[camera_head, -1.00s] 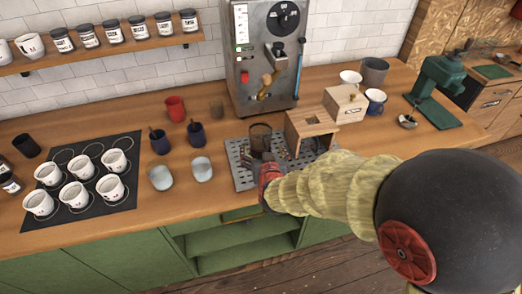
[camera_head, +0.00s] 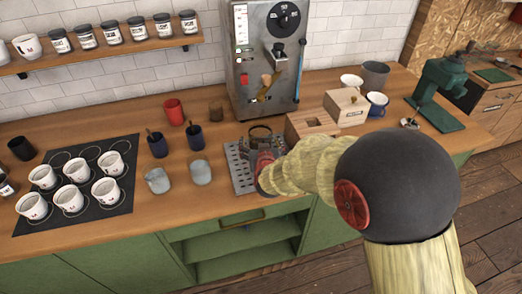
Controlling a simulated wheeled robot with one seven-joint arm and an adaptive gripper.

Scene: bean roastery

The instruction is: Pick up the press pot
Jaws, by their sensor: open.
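The press pot appears to be the dark, see-through cylinder with a dark rim (camera_head: 260,131) on the metal drip grid (camera_head: 238,172) in front of the espresso machine. Its lower part is hidden behind my gripper. My gripper (camera_head: 264,155), red and dark, is at the front of the pot, close to it or around it; I cannot tell whether they touch. The gripper is open, though its fingertips are hard to make out. My arm reaches in from the right and covers the grid's right part.
The espresso machine (camera_head: 268,60) stands behind the grid. A wooden box with an open top (camera_head: 310,124) is close on the right. Two pale cups (camera_head: 201,172) and two dark blue cups (camera_head: 196,137) stand left. White cups sit on a black mat (camera_head: 112,222).

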